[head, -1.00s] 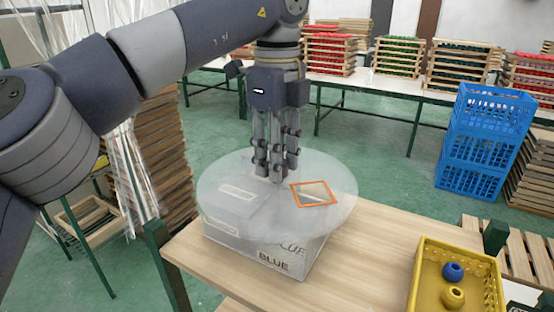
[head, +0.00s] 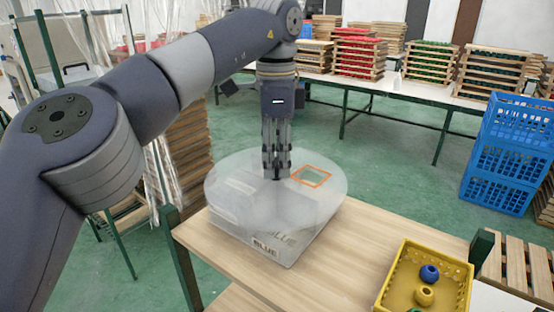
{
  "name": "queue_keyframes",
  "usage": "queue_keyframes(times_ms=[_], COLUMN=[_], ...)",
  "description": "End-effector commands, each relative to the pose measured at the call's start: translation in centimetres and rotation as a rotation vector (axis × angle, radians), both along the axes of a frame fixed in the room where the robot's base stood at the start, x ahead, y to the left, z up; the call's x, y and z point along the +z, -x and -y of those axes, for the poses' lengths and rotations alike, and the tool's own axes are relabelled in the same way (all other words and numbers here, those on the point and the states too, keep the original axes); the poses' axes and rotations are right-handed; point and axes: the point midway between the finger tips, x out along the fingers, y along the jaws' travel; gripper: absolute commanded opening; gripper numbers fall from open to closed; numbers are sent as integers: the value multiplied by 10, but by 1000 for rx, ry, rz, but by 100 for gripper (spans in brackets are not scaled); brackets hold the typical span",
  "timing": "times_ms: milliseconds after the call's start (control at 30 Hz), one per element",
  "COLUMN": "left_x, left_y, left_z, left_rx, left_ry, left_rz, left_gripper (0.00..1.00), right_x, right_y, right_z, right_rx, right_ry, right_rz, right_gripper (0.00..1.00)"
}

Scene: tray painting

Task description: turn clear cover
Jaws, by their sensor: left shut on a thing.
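The clear cover (head: 225,188) is a round, see-through disc lying on top of a box (head: 297,245) marked "BLUE" on the wooden table. An orange-outlined square opening (head: 312,176) shows at the cover's far right part. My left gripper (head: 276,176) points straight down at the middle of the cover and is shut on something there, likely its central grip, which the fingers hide. My right gripper is not in view.
A yellow crate (head: 386,289) with a blue piece (head: 429,273) and a yellow piece (head: 424,296) stands at the table's right. Blue crates (head: 498,165) are stacked beyond it. The tabletop (head: 365,235) between box and yellow crate is clear.

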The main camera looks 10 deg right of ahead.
Motion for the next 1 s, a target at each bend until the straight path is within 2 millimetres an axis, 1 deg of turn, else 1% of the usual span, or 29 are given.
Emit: queue_keyframes(times_ms=[100, 267, 667, 700, 767, 800, 1000], left_x=[1, 1, 1, 1, 1, 1, 0], left_y=[0, 0, 0, 0, 0, 0, 0], left_z=[2, 2, 2, 2, 2, 1, 1], left_rx=[33, 58, 64, 64, 64, 64, 64], left_ry=[7, 7, 8, 8, 8, 7, 5], left_rz=[2, 2, 2, 2, 2, 2, 1], left_gripper=[0, 0, 0, 35, 48, 50, 50], right_x=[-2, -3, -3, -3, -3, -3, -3], right_y=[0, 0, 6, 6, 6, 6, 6], right_z=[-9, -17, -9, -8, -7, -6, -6], right_rx=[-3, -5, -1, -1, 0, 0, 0], right_ry=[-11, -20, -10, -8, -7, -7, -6], right_rz=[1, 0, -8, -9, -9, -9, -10], right_gripper=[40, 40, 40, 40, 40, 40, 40])
